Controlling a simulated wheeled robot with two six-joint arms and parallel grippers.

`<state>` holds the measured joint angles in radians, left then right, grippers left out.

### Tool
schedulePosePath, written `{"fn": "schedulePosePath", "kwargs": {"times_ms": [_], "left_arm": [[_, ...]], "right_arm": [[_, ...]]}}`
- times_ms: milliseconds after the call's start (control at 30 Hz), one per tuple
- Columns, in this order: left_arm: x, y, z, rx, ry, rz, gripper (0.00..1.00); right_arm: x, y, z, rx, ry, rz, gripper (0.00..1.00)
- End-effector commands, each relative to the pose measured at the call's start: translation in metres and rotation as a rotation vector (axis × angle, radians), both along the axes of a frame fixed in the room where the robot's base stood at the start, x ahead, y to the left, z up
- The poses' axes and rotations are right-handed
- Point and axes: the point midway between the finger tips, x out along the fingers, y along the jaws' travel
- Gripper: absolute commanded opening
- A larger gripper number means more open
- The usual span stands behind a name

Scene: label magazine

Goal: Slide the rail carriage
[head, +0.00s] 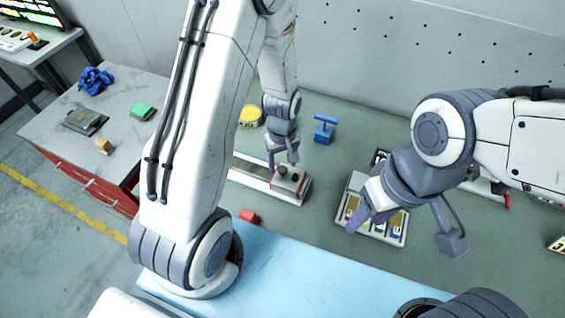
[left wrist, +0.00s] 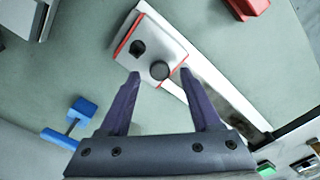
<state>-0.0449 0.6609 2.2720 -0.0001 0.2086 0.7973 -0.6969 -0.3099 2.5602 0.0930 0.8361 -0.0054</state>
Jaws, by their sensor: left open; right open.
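The rail carriage (head: 291,180) is a light block with red edging and a dark knob, at the right end of a pale rail (head: 248,172). The left wrist view shows the carriage (left wrist: 150,45) with a round dark knob (left wrist: 160,70) and a second dark spot, and the rail (left wrist: 222,98) running to the lower right. My left gripper (head: 283,166) is open, just above the carriage. In the left wrist view its fingertips (left wrist: 159,73) lie on either side of the knob; contact cannot be told. My right gripper (head: 405,229) is open, over or near a label tray.
The label tray (head: 394,234) with coloured pieces lies right of the rail. A blue T-handled object (head: 325,128) stands behind the carriage, a yellow round object (head: 250,117) behind the rail. A red block (head: 249,216) lies in front. A side table (head: 60,140) stands left.

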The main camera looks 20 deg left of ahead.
Motion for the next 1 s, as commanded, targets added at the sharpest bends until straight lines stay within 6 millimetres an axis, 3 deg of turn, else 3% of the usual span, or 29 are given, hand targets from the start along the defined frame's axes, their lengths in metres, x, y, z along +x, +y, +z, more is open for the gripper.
{"fn": "schedulePosePath", "kwargs": {"times_ms": [200,467,500,667,1000], "left_arm": [[0.0,0.0,-0.014,0.0,0.0,-0.001,0.64],[0.0,0.0,-0.016,0.0,0.0,-0.001,0.64],[0.0,0.0,-0.016,0.0,0.0,-0.001,0.6],[0.0,0.0,-0.015,0.0,0.0,-0.001,0.0],[0.0,0.0,-0.015,0.0,0.0,-0.001,0.0]], "right_arm": [[0.0,0.0,0.004,0.0,0.0,0.001,0.5],[0.0,0.0,0.004,0.0,0.0,0.001,0.5],[0.0,0.0,0.004,0.0,0.0,0.001,0.5],[0.0,0.0,0.004,0.0,0.0,0.001,0.5],[0.0,0.0,0.004,0.0,0.0,0.0,0.5]]}}
